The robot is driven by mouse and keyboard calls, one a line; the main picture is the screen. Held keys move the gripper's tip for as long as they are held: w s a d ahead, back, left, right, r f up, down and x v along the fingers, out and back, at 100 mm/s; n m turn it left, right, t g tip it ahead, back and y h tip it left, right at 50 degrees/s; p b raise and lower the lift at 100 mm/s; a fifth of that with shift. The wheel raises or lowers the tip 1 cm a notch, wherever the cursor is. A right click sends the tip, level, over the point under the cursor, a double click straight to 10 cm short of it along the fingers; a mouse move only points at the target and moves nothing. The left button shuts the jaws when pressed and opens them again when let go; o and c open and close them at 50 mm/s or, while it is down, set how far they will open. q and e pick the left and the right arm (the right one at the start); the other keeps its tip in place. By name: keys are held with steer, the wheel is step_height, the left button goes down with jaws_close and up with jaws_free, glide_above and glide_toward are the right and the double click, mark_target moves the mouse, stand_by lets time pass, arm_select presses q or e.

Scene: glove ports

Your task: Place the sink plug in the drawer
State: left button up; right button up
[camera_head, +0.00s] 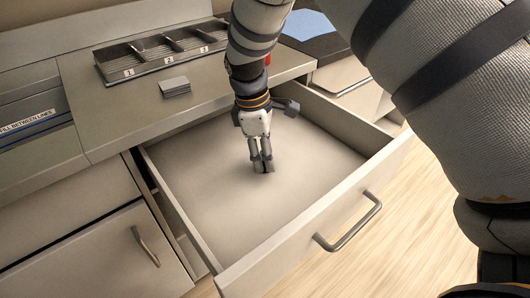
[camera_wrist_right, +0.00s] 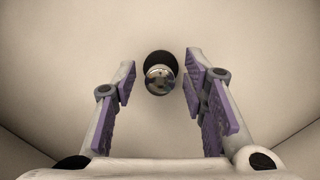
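The sink plug (camera_wrist_right: 160,76), a shiny metal piece with a black round part, shows in the right wrist view against the pale drawer floor. It is between and slightly beyond the tips of my right gripper (camera_wrist_right: 157,80), with a gap at each finger; the gap on the right is smaller. The fingers have purple pads and are open. In the head view my right gripper (camera_head: 262,168) points down inside the open drawer (camera_head: 320,222), close to its floor. The plug is mostly hidden there by the fingers. My left gripper is out of view.
The drawer is pulled out, with a bar handle (camera_head: 350,224) on its front, and its floor looks otherwise bare. On the counter are a numbered compartment tray (camera_head: 128,73) and a grey stack (camera_head: 175,87). A blue sheet (camera_head: 309,25) lies at the back.

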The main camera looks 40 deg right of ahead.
step_height(320, 180, up, 12)
steer(key=w+a, duration=0.1)
steer(key=shift+a+p, duration=0.3)
steer(key=shift+p, duration=0.05)
